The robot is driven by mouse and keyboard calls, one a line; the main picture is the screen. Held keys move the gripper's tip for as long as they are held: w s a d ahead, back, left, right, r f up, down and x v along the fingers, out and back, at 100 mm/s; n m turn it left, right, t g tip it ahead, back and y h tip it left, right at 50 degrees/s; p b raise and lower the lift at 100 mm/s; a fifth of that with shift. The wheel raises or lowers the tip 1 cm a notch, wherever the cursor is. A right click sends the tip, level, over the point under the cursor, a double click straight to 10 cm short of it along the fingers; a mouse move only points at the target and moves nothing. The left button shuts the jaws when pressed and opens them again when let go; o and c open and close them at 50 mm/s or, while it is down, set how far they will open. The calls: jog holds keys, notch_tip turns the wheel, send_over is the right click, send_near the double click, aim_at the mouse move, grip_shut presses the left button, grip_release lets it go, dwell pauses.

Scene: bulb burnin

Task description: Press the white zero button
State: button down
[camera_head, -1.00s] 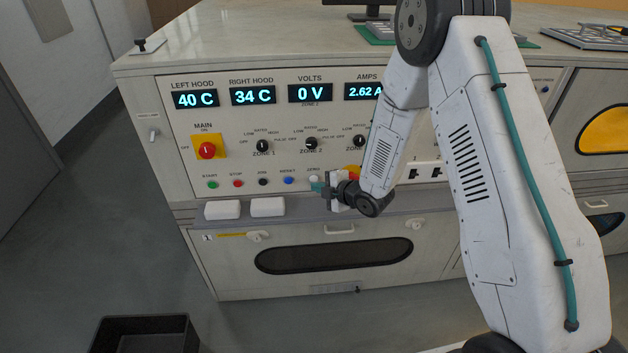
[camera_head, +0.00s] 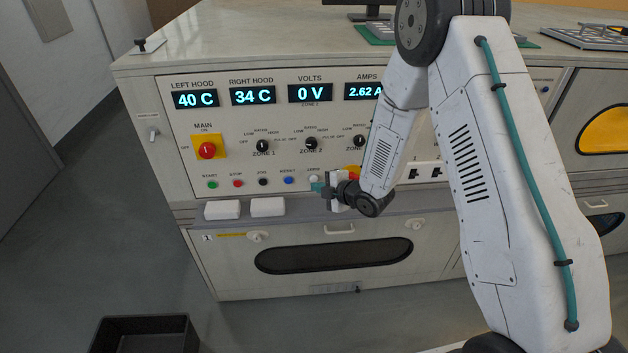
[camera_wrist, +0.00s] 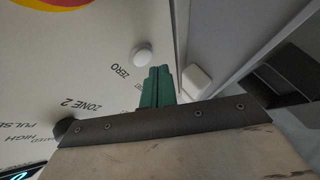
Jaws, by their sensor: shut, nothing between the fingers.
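The white zero button (camera_head: 313,178) is the rightmost in the row of small buttons on the front panel, partly beside my gripper. In the wrist view the white button (camera_wrist: 142,55) sticks out of the panel next to the printed word ZERO. My gripper (camera_head: 317,187) is at the panel just below the button. In the wrist view its green fingertips (camera_wrist: 158,75) are shut with nothing between them. They look close to the button, a little to its side; I cannot tell whether they touch it.
Green, red, black and blue buttons (camera_head: 289,180) stand left of the zero button. A red main switch (camera_head: 207,150) and black zone knobs (camera_head: 311,144) are above. A ledge with white blocks (camera_head: 267,207) runs below. A black bin (camera_head: 146,335) is on the floor.

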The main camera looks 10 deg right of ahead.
jog(key=shift+w, duration=0.2)
dwell(0.4)
jog(key=shift+w, duration=0.2)
jog(key=shift+w, duration=0.4)
dwell(0.8)
jog(key=shift+s, duration=0.8)
jog(key=shift+s+a, duration=0.2)
jog(key=shift+s, duration=2.3)
